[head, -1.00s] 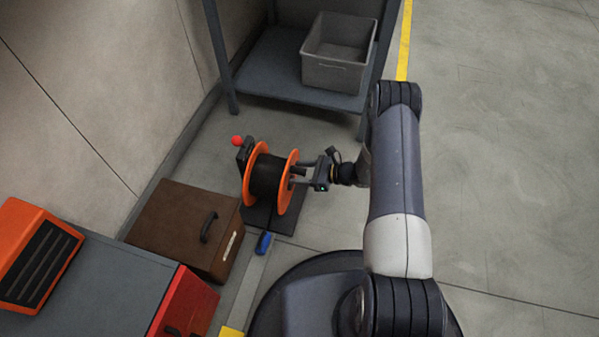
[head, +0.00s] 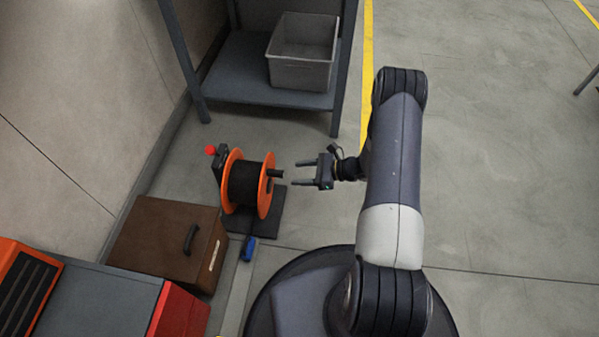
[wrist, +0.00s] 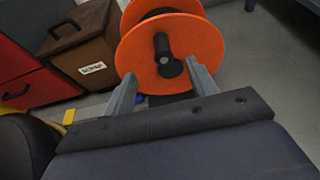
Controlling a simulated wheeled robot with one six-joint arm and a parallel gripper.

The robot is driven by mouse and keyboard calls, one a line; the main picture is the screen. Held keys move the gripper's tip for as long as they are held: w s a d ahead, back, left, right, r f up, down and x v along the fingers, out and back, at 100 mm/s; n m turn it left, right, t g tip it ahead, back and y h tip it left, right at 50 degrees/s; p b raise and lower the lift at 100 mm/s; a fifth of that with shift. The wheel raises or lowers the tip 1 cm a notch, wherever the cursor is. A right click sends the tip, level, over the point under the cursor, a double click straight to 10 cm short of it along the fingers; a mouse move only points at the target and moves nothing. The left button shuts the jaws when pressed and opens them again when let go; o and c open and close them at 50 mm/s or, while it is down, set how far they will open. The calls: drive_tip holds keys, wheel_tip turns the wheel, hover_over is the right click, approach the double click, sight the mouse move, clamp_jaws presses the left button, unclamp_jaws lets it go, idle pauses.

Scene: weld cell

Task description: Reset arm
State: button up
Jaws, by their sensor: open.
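My gripper (head: 301,172) is open and empty, in the head view just right of an orange-flanged spool (head: 265,189) with dark wire. Its fingers point left toward the spool's dark hub shaft (head: 275,173), with a gap between them and the shaft. In the wrist view the spool's orange flange (wrist: 190,45) faces me, and the shaft end (wrist: 168,66) shows beyond and between my open fingers (wrist: 160,85).
A brown box (head: 165,245) with a handle stands left of the spool. A red and grey cabinet (head: 181,312) is at lower left. A grey shelf (head: 225,85) holding a grey bin (head: 301,72) stands behind. Open floor (head: 500,180) lies to the right.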

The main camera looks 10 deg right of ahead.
sight(278, 171)
drive_tip(key=b+x, duration=0.1)
drive_tip(key=x, duration=0.8)
drive_tip(key=shift+w+f, duration=0.15)
drive_tip(key=shift+w+d, duration=0.3)
drive_tip(key=shift+w, duration=0.3)
